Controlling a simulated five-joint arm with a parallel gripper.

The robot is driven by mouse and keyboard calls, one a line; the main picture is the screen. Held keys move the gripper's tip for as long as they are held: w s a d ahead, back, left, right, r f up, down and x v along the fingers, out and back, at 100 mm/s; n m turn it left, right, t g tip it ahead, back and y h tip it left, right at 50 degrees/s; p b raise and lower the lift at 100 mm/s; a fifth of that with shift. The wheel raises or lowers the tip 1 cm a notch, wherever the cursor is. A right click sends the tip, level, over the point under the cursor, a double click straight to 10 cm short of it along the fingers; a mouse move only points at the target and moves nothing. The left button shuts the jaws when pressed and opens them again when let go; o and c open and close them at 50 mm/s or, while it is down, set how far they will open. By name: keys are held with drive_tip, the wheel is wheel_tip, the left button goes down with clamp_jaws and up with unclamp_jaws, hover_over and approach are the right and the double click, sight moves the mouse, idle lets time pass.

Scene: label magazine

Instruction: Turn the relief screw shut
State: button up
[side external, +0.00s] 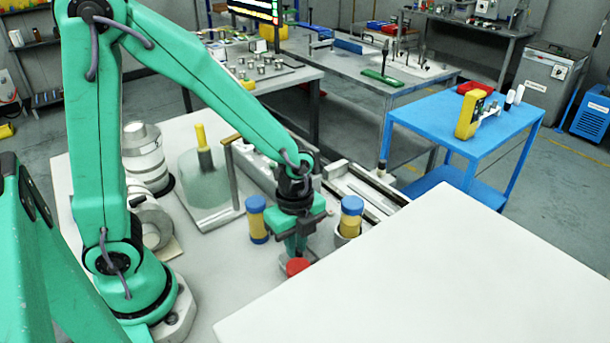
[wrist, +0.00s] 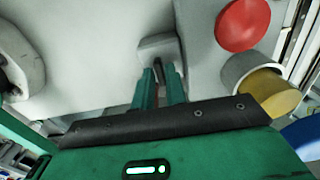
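My gripper (side external: 296,256) points down over the light work surface, close behind a red round knob (side external: 298,267). In the wrist view, my two green fingers (wrist: 161,74) stand a little apart at a small grey block (wrist: 155,46). A narrow dark part (wrist: 157,67) shows between the fingertips. It may be the relief screw, but I cannot tell for sure. I also cannot tell whether the fingers touch it. The red knob (wrist: 242,24) is to the right of the fingers in the wrist view, apart from them.
Two yellow cylinders with blue caps (side external: 257,219) (side external: 350,216) stand on either side of my gripper. One sits in a grey cup (wrist: 243,68). A grey rail (side external: 362,192) lies behind. A large white panel (side external: 440,275) fills the right front, bare.

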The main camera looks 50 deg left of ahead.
drive_tip(key=shift+o, duration=1.3)
drive_tip(key=shift+r, duration=3.9)
drive_tip(key=shift+r, duration=0.1)
drive_tip(key=s+a+r+n+t, duration=0.5)
drive_tip(key=r+n, duration=0.5)
drive_tip(key=n, duration=0.8)
drive_tip(key=shift+s+a+r+t, duration=0.2)
drive_tip(key=shift+s+a+t, duration=0.1)
drive_tip(key=shift+s+a, duration=0.9)
